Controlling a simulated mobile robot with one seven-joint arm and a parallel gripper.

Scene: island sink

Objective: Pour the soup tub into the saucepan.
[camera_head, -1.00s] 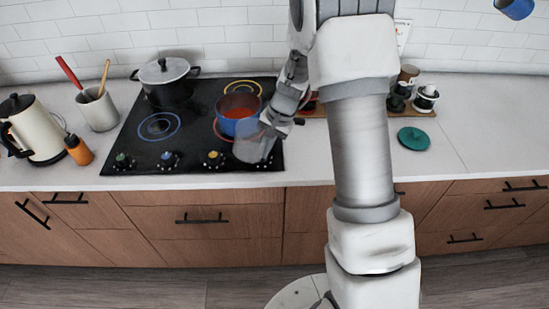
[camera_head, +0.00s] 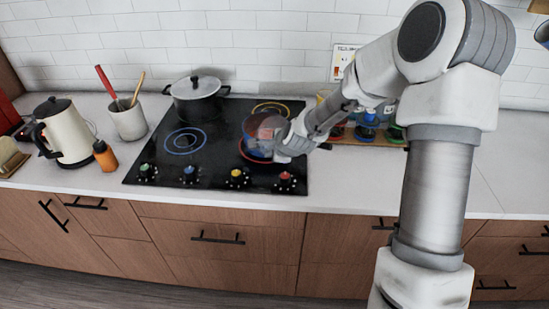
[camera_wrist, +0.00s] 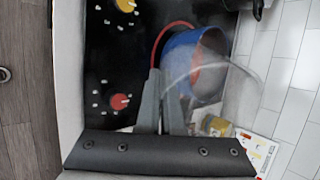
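The blue saucepan (camera_head: 248,131) sits on the red-ringed front right burner of the black cooktop (camera_head: 207,176). In the wrist view the saucepan (camera_wrist: 184,43) shows a reddish-orange inside, partly covered by the see-through tub. The clear soup tub (camera_head: 270,122) is over the saucepan in the head view, apparently tilted. In the wrist view the tub (camera_wrist: 242,95) extends right from my fingers. My gripper (camera_wrist: 161,98) appears shut on its wall, with its fingers close together. The tip of my gripper (camera_head: 281,143) is at the saucepan's right side. I cannot tell how much soup the tub holds.
A lidded black pot (camera_head: 197,104) stands on the back left burner. A kettle (camera_head: 66,132), an orange bottle (camera_head: 105,156) and a utensil crock (camera_head: 128,120) stand left of the cooktop. Small containers on a wooden board (camera_head: 351,137) stand to the right, behind my arm.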

